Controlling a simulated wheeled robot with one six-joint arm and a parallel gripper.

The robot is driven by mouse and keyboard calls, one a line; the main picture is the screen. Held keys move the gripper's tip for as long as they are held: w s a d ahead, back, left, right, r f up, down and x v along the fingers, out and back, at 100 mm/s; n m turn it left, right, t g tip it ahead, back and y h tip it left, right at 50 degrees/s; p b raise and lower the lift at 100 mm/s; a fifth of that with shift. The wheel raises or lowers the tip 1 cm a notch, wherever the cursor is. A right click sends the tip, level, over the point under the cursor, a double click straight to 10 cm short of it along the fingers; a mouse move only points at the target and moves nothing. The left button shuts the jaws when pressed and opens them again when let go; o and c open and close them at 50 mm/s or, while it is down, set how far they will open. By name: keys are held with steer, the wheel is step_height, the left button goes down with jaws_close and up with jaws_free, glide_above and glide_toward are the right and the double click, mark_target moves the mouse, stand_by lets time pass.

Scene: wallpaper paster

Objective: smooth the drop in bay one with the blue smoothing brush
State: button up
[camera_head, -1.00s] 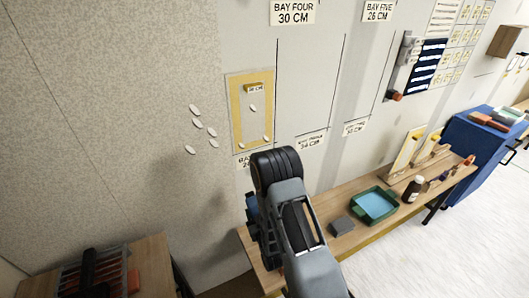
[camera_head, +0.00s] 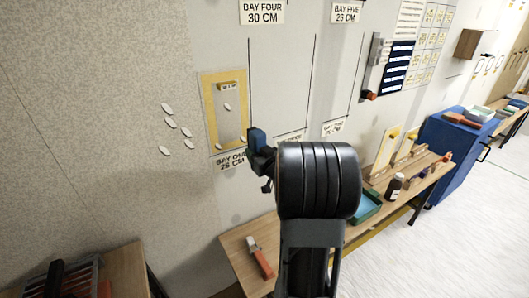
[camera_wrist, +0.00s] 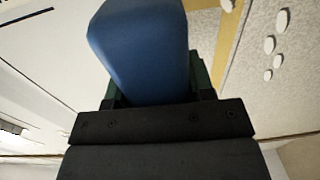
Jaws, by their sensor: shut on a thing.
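My gripper (camera_head: 260,157) is raised at the wall, in front of the lower right of bay one as seen in the head view. It is shut on the blue smoothing brush (camera_head: 257,137). I cannot tell whether the brush touches the wall.
Several white ovals (camera_head: 171,123) sit on the speckled wall left of the drop. A wooden bench (camera_head: 235,249) below holds an orange-handled tool (camera_head: 262,262), a teal tray (camera_head: 366,207) and a dark bottle (camera_head: 394,187). A blue cabinet (camera_head: 450,150) stands at the right. Open floor lies at lower right.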

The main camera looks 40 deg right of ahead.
mark_target(226, 137)
steer(key=shift+s+d+r+m+h, duration=0.25)
steer(key=shift+s+d+r, duration=0.15)
steer(key=shift+d+r, duration=0.15)
steer(key=shift+s+d+r+m+h, duration=0.15)
steer(key=shift+s+d+r+h, duration=0.1)
steer(key=shift+s+d+r, duration=0.25)
steer(key=shift+w+f, duration=0.15)
steer(key=w+b, duration=0.1)
steer(key=w, duration=0.5)
steer(key=shift+d, duration=0.45)
steer(key=shift+w+d, duration=0.15)
steer(key=shift+w, duration=1.2)
stand_by(1.3)
stand_by(1.6)
steer(key=shift+w+a, duration=0.15)
steer(key=shift+a, duration=0.75)
steer(key=shift+w+a, duration=0.1)
steer(key=shift+a, duration=0.8)
steer(key=shift+w+a, duration=0.15)
steer(key=shift+a, duration=1.15)
steer(key=shift+w+a, duration=0.1)
steer(key=shift+a, duration=1.15)
